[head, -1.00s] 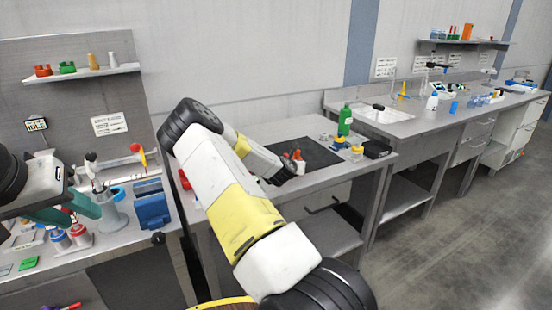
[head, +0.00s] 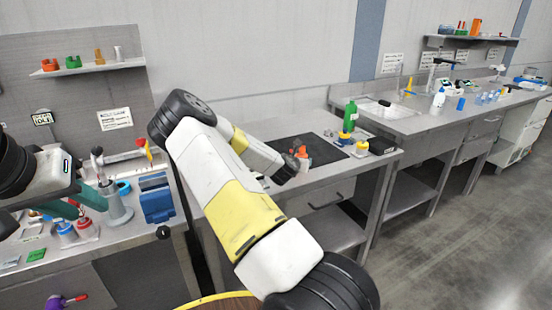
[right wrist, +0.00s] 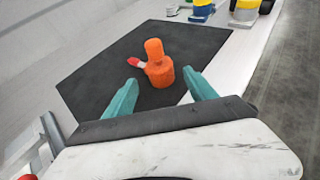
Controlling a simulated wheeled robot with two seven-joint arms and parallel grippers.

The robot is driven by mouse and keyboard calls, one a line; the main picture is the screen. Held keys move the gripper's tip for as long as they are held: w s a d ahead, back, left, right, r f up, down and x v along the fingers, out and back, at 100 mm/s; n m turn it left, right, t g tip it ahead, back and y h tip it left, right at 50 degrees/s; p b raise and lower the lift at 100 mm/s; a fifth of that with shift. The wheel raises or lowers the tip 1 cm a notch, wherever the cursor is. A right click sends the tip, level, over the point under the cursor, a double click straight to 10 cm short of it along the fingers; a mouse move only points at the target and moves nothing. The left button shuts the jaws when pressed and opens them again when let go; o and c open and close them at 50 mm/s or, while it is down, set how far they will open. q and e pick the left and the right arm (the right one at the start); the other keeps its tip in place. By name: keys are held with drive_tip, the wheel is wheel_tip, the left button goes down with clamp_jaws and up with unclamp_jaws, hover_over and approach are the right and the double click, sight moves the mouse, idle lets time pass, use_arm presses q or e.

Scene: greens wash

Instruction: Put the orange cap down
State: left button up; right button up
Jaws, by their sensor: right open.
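An orange item with a round body and a narrower upright top (right wrist: 159,70) stands on the black mat (right wrist: 90,75); I take it as the orange cap. A small red piece with a pale end (right wrist: 137,63) touches or nearly touches its left side. My right gripper (right wrist: 160,80) is open, its teal fingers on either side of the item's near part, with clear gaps. In the head view the orange item (head: 302,155) shows just beyond my right gripper, whose fingers are hidden there. My left gripper (head: 85,203) is over the left bench; its opening is unclear.
Yellow-topped jars (head: 362,148) and a green bottle (head: 350,115) stand behind and right of the mat. A blue rack (head: 156,200) and a grey holder with tools (head: 114,203) are on the left bench. Much of the mat is bare.

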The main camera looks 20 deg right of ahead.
drive_tip(key=v, duration=0.8)
drive_tip(key=shift+s+a, duration=0.15)
drive_tip(key=s+a+f+m+g+y, duration=0.1)
drive_tip(key=s+a+m+g+y, duration=0.4)
drive_tip(key=s+a+m, duration=0.8)
drive_tip(key=s+a+r+m+y, duration=0.2)
drive_tip(key=s+a+r+m, duration=0.2)
drive_tip(key=r, duration=0.3)
drive_tip(key=s+a+r+m+y, duration=0.2)
drive_tip(key=s+a+r+m, duration=0.2)
drive_tip(key=s+r, duration=0.3)
drive_tip(key=s+a+r+m+t+y, duration=0.1)
drive_tip(key=s+a+r+m, duration=0.3)
drive_tip(key=s+r+m, duration=0.2)
wheel_tip(320, 180, up, 2)
drive_tip(key=shift+r+y, duration=0.2)
drive_tip(key=shift+y, duration=0.2)
drive_tip(key=shift+s+d, duration=0.1)
